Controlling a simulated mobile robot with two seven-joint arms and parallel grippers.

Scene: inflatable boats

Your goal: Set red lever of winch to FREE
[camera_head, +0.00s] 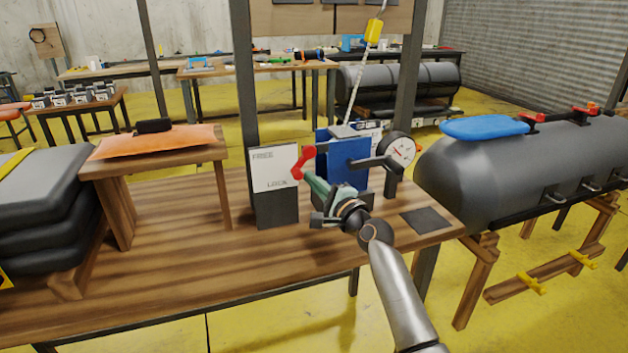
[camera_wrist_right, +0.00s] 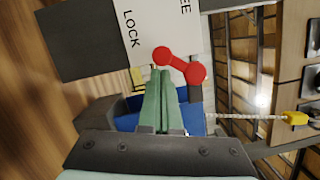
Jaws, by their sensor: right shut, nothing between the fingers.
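The winch (camera_head: 343,163) is a blue block on the wooden bench, with a white card (camera_head: 275,167) beside it marked FREE above and LOCK below. Its red lever (camera_head: 302,162) slants down and left over the card's right edge, its lower knob nearer LOCK. In the right wrist view the red lever (camera_wrist_right: 180,66) lies just beyond my fingertips. My right gripper (camera_head: 311,181) has green fingers held together, empty, just below and right of the lever; its fingertips (camera_wrist_right: 160,73) are close to one knob, and I cannot tell whether they touch. My left gripper is not in view.
A round gauge (camera_head: 401,150) stands right of the winch, with a dark plate (camera_head: 427,220) on the bench (camera_head: 190,262). A small wooden stand (camera_head: 157,158) is at left. The front bench top is clear.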

